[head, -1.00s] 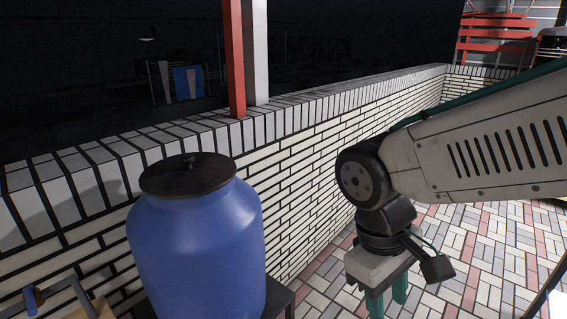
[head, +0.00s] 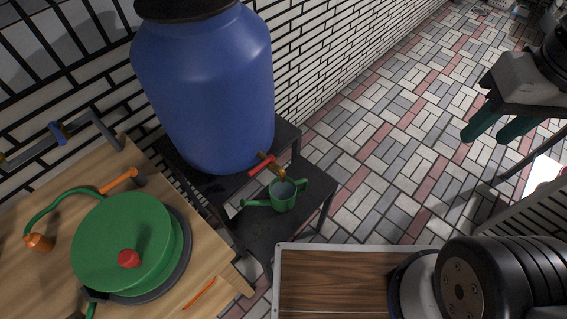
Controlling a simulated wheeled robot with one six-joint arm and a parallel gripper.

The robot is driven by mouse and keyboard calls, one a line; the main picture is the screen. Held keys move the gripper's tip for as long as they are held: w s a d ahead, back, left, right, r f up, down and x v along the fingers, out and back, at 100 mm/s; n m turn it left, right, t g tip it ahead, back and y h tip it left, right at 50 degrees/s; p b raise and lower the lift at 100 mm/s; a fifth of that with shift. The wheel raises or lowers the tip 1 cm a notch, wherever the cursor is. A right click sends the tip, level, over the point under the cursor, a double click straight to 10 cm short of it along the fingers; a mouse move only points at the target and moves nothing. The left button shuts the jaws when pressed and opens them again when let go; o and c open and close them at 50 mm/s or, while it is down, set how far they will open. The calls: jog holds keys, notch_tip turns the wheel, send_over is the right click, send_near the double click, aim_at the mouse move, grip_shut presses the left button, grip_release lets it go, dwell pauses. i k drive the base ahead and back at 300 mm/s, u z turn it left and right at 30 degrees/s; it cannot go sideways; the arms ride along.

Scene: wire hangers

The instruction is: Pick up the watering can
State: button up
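The watering can (head: 283,196) is small and green with an open top. It stands upright on the lower shelf of a dark stand, under the tap of the blue barrel, its spout pointing left. My gripper (head: 497,127) has green fingers and hangs at the upper right, well to the right of the can and apart from it. Its two fingers are spread with a gap between them, and nothing shows in it.
The blue barrel (head: 207,95) has a red-handled tap (head: 262,165) just above the can. A dark stand (head: 318,192) holds both. A wooden table with a green hose reel (head: 122,243) is at left. Tiled floor (head: 390,125) lies open between the stand and my gripper.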

aim_at(282, 196)
jog(key=u, duration=1.8)
jog(key=k, duration=0.7)
jog(key=z, duration=0.75)
